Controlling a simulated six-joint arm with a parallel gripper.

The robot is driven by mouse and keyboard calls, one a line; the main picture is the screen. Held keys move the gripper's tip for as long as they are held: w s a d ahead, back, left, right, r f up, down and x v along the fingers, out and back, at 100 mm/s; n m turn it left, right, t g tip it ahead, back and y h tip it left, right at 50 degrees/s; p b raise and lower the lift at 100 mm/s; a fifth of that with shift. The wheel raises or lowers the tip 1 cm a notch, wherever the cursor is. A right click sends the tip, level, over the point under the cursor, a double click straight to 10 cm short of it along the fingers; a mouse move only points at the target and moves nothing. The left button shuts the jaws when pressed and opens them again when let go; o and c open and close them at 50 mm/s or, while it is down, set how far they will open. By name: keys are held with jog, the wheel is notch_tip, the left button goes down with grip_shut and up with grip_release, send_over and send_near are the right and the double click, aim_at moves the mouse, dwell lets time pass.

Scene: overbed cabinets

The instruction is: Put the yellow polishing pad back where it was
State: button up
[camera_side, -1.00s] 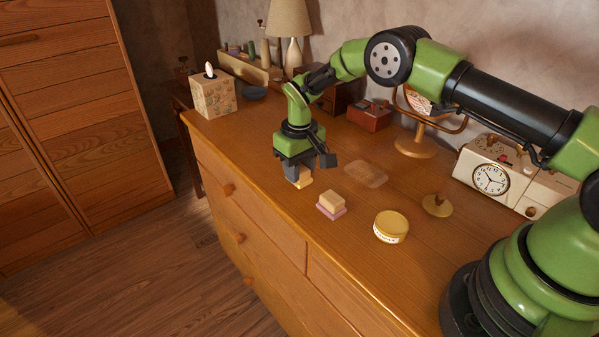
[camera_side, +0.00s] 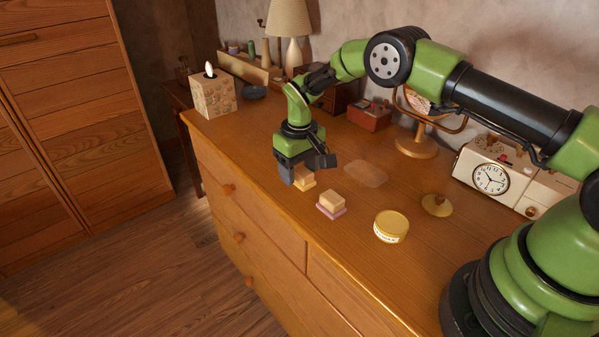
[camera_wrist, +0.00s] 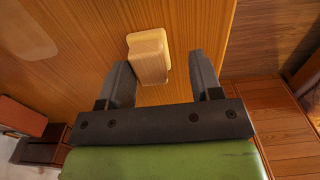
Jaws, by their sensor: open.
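The yellow polishing pad (camera_side: 304,184), a tan block with a yellowish base, rests on the dresser top near its front edge, partly hidden by my gripper in the side view. It also shows in the wrist view (camera_wrist: 148,56), lying between and just beyond my fingertips. My gripper (camera_side: 307,169) is open above it, pointing down, one finger on each side; in the wrist view (camera_wrist: 160,62) gaps show beside the pad, wider on the right. A similar block with a pink-purple base (camera_side: 331,205) sits apart, nearer the camera.
A pale flat patch (camera_side: 366,173) lies behind. A clock radio (camera_side: 490,178), mirror stand (camera_side: 416,147) and red-brown box (camera_side: 369,115) line the back. A tissue box (camera_side: 213,95) stands far left.

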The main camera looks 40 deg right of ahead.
notch_tip(320, 180, up, 11)
notch_tip(320, 180, up, 8)
jog(key=t, duration=0.1)
send_over(300, 173)
jog(key=s, duration=0.3)
jog(key=s+r+m+t+y, duration=0.1)
jog(key=s+r+m+t, duration=0.1)
jog(key=s+r, duration=0.65)
jog(key=s+r+m+t+y, duration=0.1)
jog(key=s+t, duration=0.3)
jog(key=s, duration=1.3)
jog(key=shift+a+r+m, duration=0.15)
jog(key=shift+a+m, duration=0.05)
jog(key=shift+m, duration=0.3)
